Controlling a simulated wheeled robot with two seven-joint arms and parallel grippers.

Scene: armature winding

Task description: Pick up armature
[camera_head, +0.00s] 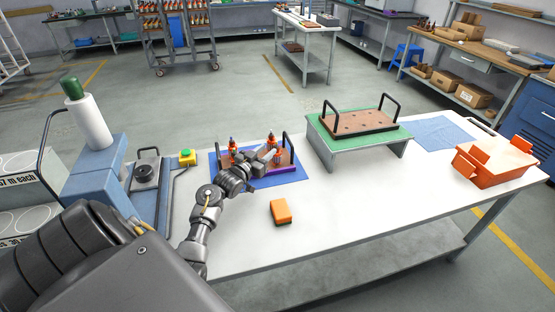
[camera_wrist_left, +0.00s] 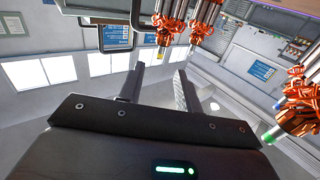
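Armatures with orange-copper windings stand upright in a brown tray with black handles. In the head view one armature (camera_head: 232,147) is at the tray's left, and another (camera_head: 271,141) stands just behind my left gripper (camera_head: 268,156). The gripper is over the tray, among the armatures. In the left wrist view the two fingers of my left gripper (camera_wrist_left: 160,75) are apart with nothing between them. Two armatures (camera_wrist_left: 166,25) show just beyond the fingertips, and others (camera_wrist_left: 298,110) are at the right edge. My right gripper is not in view.
The tray sits on a blue mat (camera_head: 299,180) on the white table (camera_head: 350,204). An orange sponge-like block (camera_head: 281,211) lies in front. A green-topped stand (camera_head: 362,143) holds an empty brown tray (camera_head: 358,123). An orange box (camera_head: 494,160) is at the right. The table's middle is free.

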